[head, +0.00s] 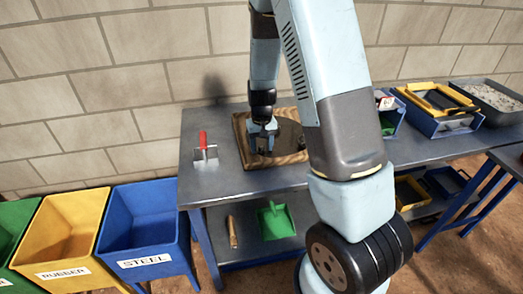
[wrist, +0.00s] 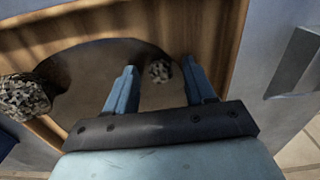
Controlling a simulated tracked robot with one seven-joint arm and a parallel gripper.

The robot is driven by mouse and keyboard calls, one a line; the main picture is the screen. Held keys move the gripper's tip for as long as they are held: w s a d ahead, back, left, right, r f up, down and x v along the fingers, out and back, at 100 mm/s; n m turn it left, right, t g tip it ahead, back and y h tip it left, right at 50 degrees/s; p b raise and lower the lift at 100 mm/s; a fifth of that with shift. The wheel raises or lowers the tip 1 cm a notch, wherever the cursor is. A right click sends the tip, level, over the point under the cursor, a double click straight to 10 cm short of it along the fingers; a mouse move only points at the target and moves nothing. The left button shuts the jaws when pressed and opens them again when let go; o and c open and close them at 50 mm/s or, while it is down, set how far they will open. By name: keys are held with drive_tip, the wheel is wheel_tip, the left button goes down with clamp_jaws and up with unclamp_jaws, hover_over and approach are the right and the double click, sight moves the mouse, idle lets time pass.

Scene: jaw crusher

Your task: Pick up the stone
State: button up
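My gripper (head: 263,145) points down over a wooden-rimmed tray (head: 291,160) on the grey bench. In the wrist view, the fingers of my gripper (wrist: 163,82) are apart with nothing held between them. A small speckled stone (wrist: 159,71) shows in the gap, near the tips and closer to the right finger; I cannot tell how far below them it is. A larger speckled stone (wrist: 24,96) sits at the left edge of the wrist view, by the tray's wooden rim (wrist: 215,25), partly cut off.
A red-handled scraper (head: 203,147) stands on the bench (head: 215,180) left of the tray. Blue steel (head: 145,225) and yellow rubber (head: 68,235) bins stand at the left. A green dustpan (head: 275,220) lies on the lower shelf. A yellow-framed box (head: 440,100) is at the right.

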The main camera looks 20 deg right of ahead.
clamp_jaws()
drive_tip(key=shift+r, duration=0.1)
idle(0.3)
